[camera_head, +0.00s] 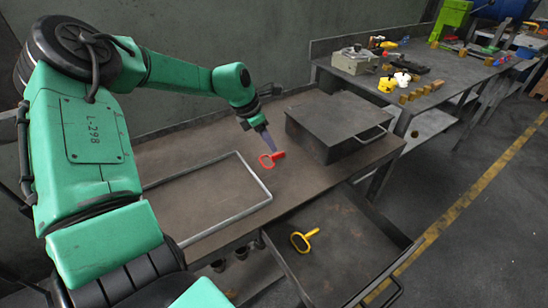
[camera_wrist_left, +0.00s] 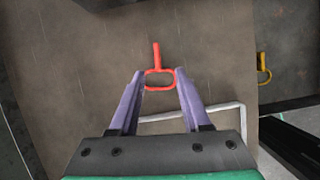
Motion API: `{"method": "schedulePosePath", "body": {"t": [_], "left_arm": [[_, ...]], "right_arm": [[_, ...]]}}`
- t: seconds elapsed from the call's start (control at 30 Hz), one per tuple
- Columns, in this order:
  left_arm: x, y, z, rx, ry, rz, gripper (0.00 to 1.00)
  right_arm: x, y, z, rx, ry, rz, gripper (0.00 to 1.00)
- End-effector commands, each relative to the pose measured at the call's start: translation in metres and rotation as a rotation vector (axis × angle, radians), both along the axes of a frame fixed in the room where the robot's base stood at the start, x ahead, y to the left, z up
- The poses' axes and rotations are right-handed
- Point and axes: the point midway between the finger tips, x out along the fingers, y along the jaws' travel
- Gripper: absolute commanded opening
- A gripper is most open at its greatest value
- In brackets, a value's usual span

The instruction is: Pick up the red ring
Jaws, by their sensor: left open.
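The red ring (camera_head: 267,161), a loop with a short straight handle, lies on the brown workbench (camera_head: 215,141). My left gripper (camera_head: 271,149) points down at it. In the left wrist view, the red ring (camera_wrist_left: 158,86) has its loop between the two purple fingertips (camera_wrist_left: 160,76) of my left gripper, with its handle pointing away from me. The fingers are open and apart. I cannot tell how high they are above the bench. My right gripper is not in view.
A dark metal box (camera_head: 335,120) with a handle stands right of the ring. A grey wire frame (camera_head: 240,213) lies to the left. An open drawer (camera_head: 345,235) below holds a yellow ring-handled piece (camera_head: 303,240). A cluttered side table (camera_head: 445,70) stands at the back right.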

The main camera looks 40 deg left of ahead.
Motion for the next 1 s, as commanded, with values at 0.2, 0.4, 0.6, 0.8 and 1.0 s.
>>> {"method": "schedulePosePath", "body": {"t": [0.2, 0.4, 0.6, 0.8, 1.0], "left_arm": [[0.009, -0.002, -0.024, 0.0, 0.004, 0.001, 0.47], [0.021, -0.004, -0.055, 0.002, 0.002, 0.0, 0.47], [0.024, -0.005, -0.058, 0.001, -0.002, 0.001, 0.47], [0.024, -0.005, -0.058, 0.001, -0.002, 0.001, 0.0], [0.023, -0.005, -0.058, 0.001, -0.002, 0.001, 0.0]], "right_arm": [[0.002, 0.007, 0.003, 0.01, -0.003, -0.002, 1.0], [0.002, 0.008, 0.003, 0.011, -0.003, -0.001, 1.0], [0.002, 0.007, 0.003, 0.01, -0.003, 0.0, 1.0], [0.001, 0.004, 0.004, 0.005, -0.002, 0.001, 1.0], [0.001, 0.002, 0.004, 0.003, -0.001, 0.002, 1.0]]}}
